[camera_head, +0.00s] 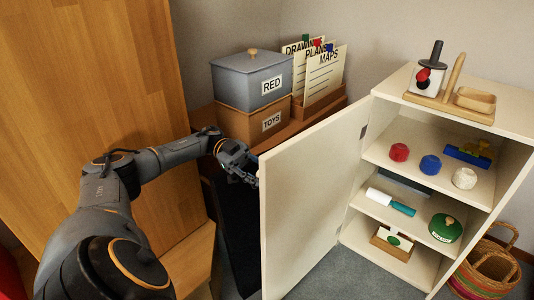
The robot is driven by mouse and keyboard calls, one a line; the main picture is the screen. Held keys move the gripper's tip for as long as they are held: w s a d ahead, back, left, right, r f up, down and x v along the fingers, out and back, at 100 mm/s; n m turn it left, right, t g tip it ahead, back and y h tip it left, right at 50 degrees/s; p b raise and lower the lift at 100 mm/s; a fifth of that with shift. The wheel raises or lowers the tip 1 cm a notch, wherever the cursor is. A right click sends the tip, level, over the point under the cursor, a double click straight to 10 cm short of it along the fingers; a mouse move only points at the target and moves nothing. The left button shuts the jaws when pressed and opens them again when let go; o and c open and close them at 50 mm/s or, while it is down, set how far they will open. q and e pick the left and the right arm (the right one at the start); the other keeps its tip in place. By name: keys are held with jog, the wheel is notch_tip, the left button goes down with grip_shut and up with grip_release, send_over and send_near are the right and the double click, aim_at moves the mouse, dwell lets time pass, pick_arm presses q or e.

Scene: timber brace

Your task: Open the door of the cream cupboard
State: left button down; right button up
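The cream cupboard (383,82) stands at the right, and its shelves show. Its cream door (312,205) is swung wide open to the left, hinged at the cupboard's left side. My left gripper (252,180) is at the door's free left edge, close to it or touching it. The fingers are small and partly lost against the dark background, so I cannot tell whether they grip anything. The door's far face and any handle there are hidden. My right gripper does not show.
Red (399,152), blue (430,165) and white (464,178) knobs sit on the upper shelf. A wooden stand (452,82) is on top. A wicker basket (488,268) is at lower right. Grey RED box (250,82) and TOYS box (253,122) stand behind my arm.

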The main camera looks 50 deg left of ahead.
pick_arm(q)
jog(key=shift+a, duration=0.1)
dwell(0.3)
jog(key=c, duration=1)
grip_release()
jog(key=shift+r, duration=0.1)
notch_tip(320, 180, up, 10)
jog(key=shift+f, duration=0.1)
